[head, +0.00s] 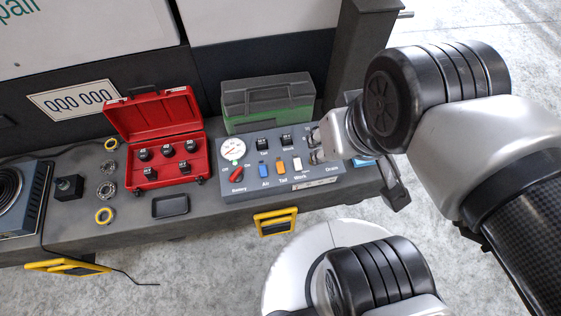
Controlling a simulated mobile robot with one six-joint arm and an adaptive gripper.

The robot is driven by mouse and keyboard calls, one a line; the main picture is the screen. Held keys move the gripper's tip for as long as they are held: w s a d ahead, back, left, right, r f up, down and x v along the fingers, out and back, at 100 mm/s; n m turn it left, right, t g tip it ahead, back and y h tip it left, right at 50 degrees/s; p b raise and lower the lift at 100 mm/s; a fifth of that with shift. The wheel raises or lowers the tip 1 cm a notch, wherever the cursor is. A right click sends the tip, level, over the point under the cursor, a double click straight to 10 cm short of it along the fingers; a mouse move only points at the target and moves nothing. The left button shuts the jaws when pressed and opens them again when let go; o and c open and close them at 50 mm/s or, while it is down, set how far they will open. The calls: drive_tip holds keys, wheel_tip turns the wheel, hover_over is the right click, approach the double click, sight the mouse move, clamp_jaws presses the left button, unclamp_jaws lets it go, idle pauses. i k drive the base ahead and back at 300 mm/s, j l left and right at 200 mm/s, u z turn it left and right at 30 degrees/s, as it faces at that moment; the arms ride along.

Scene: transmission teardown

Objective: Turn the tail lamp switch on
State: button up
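The grey control panel (235,200) stands on the bench. Its orange switch (280,167), labelled Tail, sits in the front row between a blue switch (262,169) labelled Air and a pale switch (297,164) labelled Work. Behind this row are two small black parts, one labelled Tail (262,144) and one Work (286,140). The switch positions are too small to read. My gripper (314,146) is over the panel's right end, right of the orange switch and apart from it. Its fingers are small and partly hidden, so I cannot tell how far they are open.
A red open case (157,122) with several black sockets stands left of the panel. A green and grey case (268,104) stands behind it. A small black tray (170,206) and several rings (104,215) lie left. A yellow handle (276,221) sticks out at the bench front.

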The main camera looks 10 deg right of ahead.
sight(279, 165)
drive_tip(key=i+j+z, duration=0.2)
drive_tip(key=j, duration=0.25)
drive_tip(key=j+z, duration=0.25)
drive_tip(key=j, duration=0.25)
drive_tip(key=j+z, duration=0.2)
drive_tip(key=j, duration=0.3)
drive_tip(key=i, duration=0.05)
